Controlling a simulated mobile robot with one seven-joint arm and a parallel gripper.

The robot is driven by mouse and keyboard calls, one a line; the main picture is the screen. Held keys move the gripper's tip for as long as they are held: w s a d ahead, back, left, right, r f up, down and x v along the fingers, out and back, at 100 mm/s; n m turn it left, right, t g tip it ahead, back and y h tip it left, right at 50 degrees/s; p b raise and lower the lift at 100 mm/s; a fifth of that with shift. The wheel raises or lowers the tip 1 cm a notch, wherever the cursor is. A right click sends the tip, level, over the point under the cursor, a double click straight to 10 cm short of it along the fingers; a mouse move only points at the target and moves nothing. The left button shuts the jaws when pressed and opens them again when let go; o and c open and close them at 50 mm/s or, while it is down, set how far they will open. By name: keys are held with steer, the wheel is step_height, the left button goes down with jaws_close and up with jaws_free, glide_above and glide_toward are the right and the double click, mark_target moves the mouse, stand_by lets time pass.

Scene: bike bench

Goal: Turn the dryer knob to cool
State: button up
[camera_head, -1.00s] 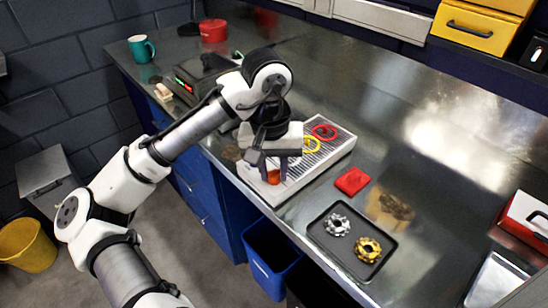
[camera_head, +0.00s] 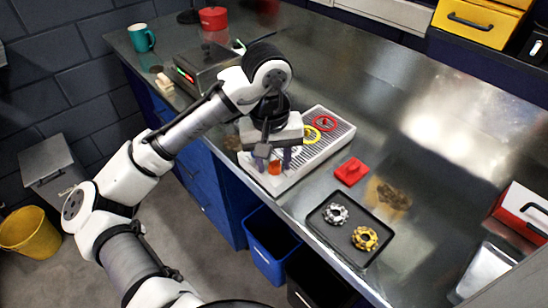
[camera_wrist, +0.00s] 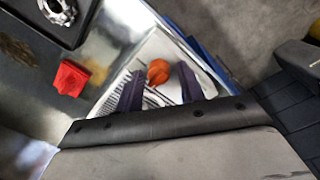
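The dryer (camera_head: 308,166) is a white, slatted rack-like unit near the bench's front edge, with a red and a yellow ring on top. Its orange knob (camera_head: 274,168) sits on the near-left end; it also shows in the wrist view (camera_wrist: 158,72). My gripper (camera_head: 275,160) is over that end, pointing down, with its two dark fingers apart. In the wrist view my gripper (camera_wrist: 160,88) has the knob in the gap between the fingers, with space on both sides. I cannot tell whether a finger touches it. The knob's pointer and setting marks are not readable.
A red block (camera_head: 351,171) and a black tray (camera_head: 348,252) with silver and gold sprockets lie right of the dryer. A scale-like device (camera_head: 207,68) with lit digits stands behind left. A blue bin (camera_head: 270,245) is on the floor below. The bench's back right is clear.

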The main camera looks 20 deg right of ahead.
mark_target(270, 165)
steer(key=shift+o, duration=0.6)
step_height(270, 165, up, 14)
steer(key=shift+a+b, duration=0.3)
steer(key=shift+w+f, duration=0.1)
steer(key=shift+f, duration=0.05)
